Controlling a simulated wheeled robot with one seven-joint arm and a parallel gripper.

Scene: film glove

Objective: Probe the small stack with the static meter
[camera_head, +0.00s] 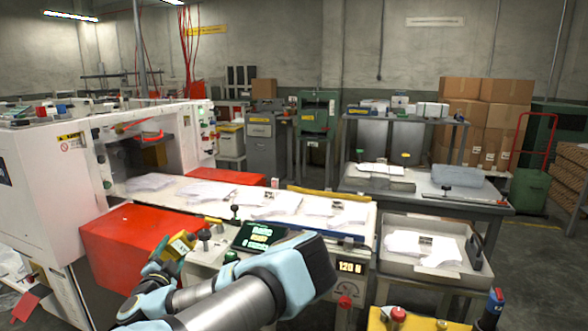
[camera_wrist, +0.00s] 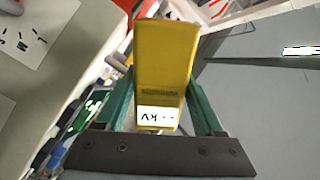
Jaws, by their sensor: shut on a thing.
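My gripper (camera_head: 168,258) is shut on the yellow static meter (camera_head: 181,243), held over the front side of the machine, near the red guard. In the wrist view the meter (camera_wrist: 166,60) sits between the two green fingers of my gripper (camera_wrist: 160,100). Its white display shows dashes and "kV", upside down. White film gloves lie in flat piles on the conveyor bed (camera_head: 225,202). Another white pile (camera_head: 424,246) lies in the grey tray (camera_head: 404,279) at the right. I cannot tell for sure which pile is the small stack. The meter is apart from the piles.
A red guard box (camera_head: 128,243) stands left of my gripper. A control panel (camera_head: 262,238) with a green-lit screen and knobs lies just right of it. A grey table (camera_head: 450,201) with a clear bin stands behind. Open floor shows at the far right.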

